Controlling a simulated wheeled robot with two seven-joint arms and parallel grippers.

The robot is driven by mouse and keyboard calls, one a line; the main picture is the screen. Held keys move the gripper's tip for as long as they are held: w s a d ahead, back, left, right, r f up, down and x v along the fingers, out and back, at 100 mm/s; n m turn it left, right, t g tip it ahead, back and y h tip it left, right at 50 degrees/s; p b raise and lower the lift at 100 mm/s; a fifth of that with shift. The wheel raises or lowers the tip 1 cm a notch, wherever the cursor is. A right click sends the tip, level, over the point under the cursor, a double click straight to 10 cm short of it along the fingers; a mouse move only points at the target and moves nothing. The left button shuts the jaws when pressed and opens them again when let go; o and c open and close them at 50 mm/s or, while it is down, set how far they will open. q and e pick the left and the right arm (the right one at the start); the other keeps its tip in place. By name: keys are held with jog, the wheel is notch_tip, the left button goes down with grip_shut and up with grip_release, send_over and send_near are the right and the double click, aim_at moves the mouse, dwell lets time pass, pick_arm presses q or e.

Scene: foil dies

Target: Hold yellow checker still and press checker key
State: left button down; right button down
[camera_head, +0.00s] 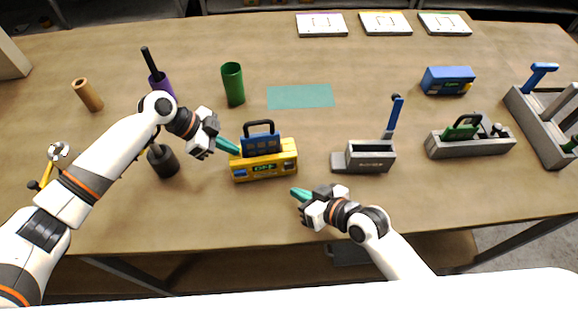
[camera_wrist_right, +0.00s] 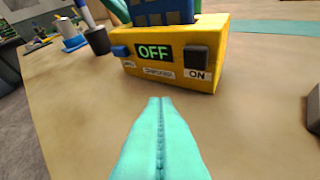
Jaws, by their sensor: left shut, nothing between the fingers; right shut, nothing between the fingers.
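The yellow checker (camera_head: 283,168) stands on the table in the middle of the head view. Its display reads OFF in the right wrist view (camera_wrist_right: 153,52). A dark square key (camera_wrist_right: 196,58) sits on its front above an ON label, with a blue part at the left. A blue block with a dark handle (camera_head: 261,140) sits in its top. My left gripper (camera_head: 230,146) is shut, its teal fingertips close to the checker's upper left side; I cannot tell whether they touch. My right gripper (camera_head: 299,193) is shut and empty, in front of the checker and apart from it.
A grey fixture with a blue lever (camera_head: 370,157) stands right of the checker. A green cup (camera_head: 233,84), a purple holder (camera_head: 160,84) and a black pot (camera_head: 163,161) stand to the left. A teal mat (camera_head: 300,96) lies behind. The table's front edge is near my right gripper.

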aim_at(286, 170)
pick_arm(q)
jog(key=shift+s+f, duration=0.1)
jog(key=shift+f, duration=0.15)
pick_arm(e)
jog(key=shift+w+a, duration=0.15)
jog(key=shift+w, duration=0.85)
jog(key=shift+w+a, duration=0.1)
jog(key=shift+w, duration=0.9)
pick_arm(q)
jog(key=shift+r, duration=0.1)
pick_arm(e)
jog(key=shift+w, duration=0.1)
jog(key=shift+w, duration=0.45)
jog(key=shift+w, duration=0.45)
dwell(0.6)
jog(key=shift+s, duration=0.95)
jog(key=shift+s+d, duration=0.2)
jog(key=shift+s, duration=1.3)
jog(key=shift+s+d, duration=0.15)
jog(key=shift+s, duration=1.35)
